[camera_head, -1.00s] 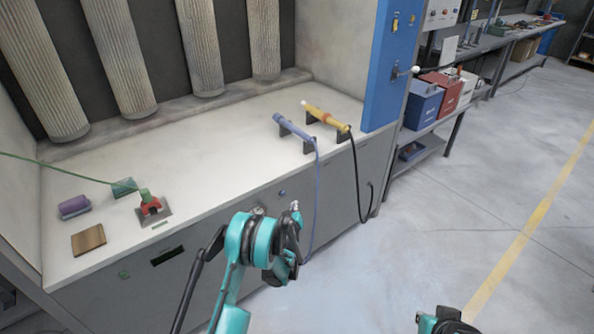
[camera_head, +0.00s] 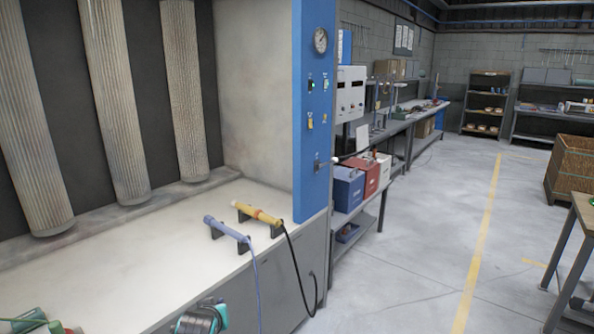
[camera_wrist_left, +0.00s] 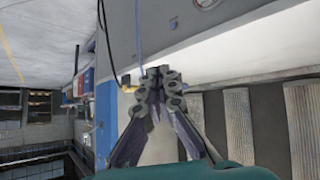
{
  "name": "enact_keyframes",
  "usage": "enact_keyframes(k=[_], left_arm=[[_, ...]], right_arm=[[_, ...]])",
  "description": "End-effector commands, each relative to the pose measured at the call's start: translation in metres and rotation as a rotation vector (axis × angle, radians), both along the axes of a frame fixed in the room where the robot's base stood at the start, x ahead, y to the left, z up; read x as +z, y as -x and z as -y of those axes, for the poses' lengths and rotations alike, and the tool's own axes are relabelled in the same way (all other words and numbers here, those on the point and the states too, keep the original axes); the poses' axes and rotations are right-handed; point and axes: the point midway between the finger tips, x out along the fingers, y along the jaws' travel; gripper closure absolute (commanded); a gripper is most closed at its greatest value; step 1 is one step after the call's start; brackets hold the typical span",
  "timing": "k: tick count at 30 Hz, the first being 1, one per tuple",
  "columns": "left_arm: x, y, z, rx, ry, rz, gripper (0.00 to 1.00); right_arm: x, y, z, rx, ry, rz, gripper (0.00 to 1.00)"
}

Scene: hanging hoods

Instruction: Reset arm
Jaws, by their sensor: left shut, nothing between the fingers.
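My left gripper (camera_wrist_left: 155,82) is in the middle of the left wrist view, its fingertips together with nothing between them. A small part of my left arm shows at the bottom edge of the head view, where the gripper itself cannot be made out. Below the head view's left part lies the white bench top (camera_head: 130,265).
A purple tool (camera_head: 227,229) and a yellow tool (camera_head: 256,213) rest on black holders with hanging cables. Ribbed hoods (camera_head: 110,100) hang behind. A blue panel post (camera_head: 311,150) stands at the bench end. Coloured boxes (camera_head: 349,188) sit beyond. The floor (camera_head: 430,230) is open.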

Motion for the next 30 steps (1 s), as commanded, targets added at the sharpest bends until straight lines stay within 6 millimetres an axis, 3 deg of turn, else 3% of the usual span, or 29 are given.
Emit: enact_keyframes(k=[1, 9, 15, 21, 30], left_arm=[[0.006, 0.027, 0.002, -0.018, -0.010, -0.027, 1.00], [0.005, 0.154, 0.018, -0.140, -0.059, -0.168, 1.00], [-0.014, 0.223, 0.027, -0.221, -0.080, -0.242, 1.00], [-0.024, 0.248, 0.031, -0.256, -0.088, -0.272, 1.00], [-0.024, 0.249, 0.031, -0.258, -0.088, -0.273, 1.00]], right_arm=[[0.000, 0.000, 0.000, 0.000, 0.000, 0.000, 1.00], [0.000, 0.000, 0.000, 0.000, 0.000, 0.000, 1.00], [0.000, 0.000, 0.000, 0.000, 0.000, 0.000, 1.00], [0.000, 0.000, 0.000, 0.000, 0.000, 0.000, 1.00], [0.000, 0.000, 0.000, 0.000, 0.000, 0.000, 1.00]])
